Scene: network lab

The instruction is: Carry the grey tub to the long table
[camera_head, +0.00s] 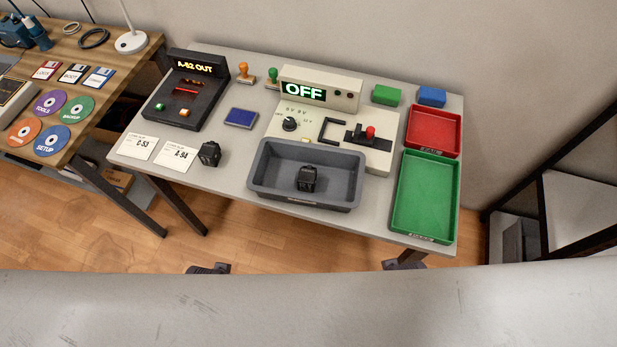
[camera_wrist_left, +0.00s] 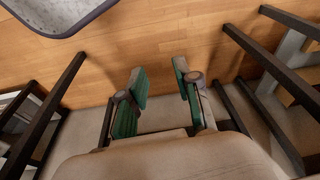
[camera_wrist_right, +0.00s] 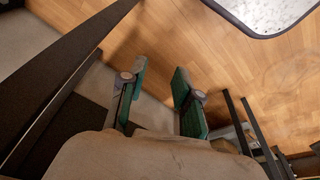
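The grey tub (camera_head: 340,182) stands on the grey-topped table (camera_head: 232,183) in the head view, near its front edge, with a black block-like part (camera_head: 308,179) inside. Nothing is gripping the tub. Which surface is the long table I cannot tell; a wooden-topped bench (camera_head: 77,60) stands at the left. My left gripper (camera_wrist_left: 160,80) is open and empty over the floor in the left wrist view. My right gripper (camera_wrist_right: 160,80) is open and empty in the right wrist view. Neither gripper shows clearly in the head view, and both are away from the tub.
Close behind the tub is a beige switch panel (camera_head: 376,157) reading OFF. A green tray (camera_head: 456,190) and red tray (camera_head: 458,118) lie to its right. A black part (camera_head: 209,154) and paper slips (camera_head: 174,156) lie to its left. A dark-framed shelf (camera_head: 580,205) stands at the right.

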